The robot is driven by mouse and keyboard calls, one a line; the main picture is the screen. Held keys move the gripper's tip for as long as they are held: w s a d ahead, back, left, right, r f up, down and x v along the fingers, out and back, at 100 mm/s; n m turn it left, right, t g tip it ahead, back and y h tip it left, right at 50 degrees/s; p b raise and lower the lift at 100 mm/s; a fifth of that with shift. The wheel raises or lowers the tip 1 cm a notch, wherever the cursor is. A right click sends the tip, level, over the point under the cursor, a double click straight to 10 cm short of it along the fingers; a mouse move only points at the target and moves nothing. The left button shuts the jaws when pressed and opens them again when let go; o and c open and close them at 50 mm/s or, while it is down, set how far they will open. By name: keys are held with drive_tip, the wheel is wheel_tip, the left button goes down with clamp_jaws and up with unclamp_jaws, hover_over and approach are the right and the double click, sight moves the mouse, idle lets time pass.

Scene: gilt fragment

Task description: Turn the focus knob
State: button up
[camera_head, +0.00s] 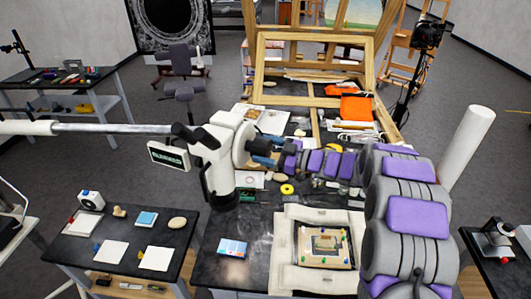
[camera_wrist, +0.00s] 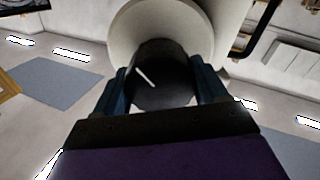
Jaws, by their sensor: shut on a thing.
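The focus knob (camera_wrist: 160,75) is a dark round knob with a white line mark on its face. In the wrist view it sits between the two blue fingers of my gripper (camera_wrist: 165,85), which are shut on its sides. The white line is tilted, running from upper left to lower right. In the head view my gripper (camera_head: 264,150) reaches left to the side of the white microscope body (camera_head: 220,150), at a pale round housing (camera_head: 242,146). The knob is mostly hidden there by the fingers.
The microscope hangs on a long metal boom (camera_head: 110,128) from the left. Below is a dark table (camera_head: 240,220) with a padded frame (camera_head: 285,262) holding a small picture, and a blue card (camera_head: 232,247). A side table (camera_head: 120,240) with small items stands at the lower left.

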drive_tip(key=o, duration=1)
drive_tip(key=shift+o, duration=0.2)
drive_tip(key=b+v, duration=0.2)
drive_tip(key=v, duration=1.5)
drive_tip(key=shift+d, duration=0.3)
drive_tip(key=shift+w+f, duration=0.1)
drive_tip(key=shift+w, duration=0.05)
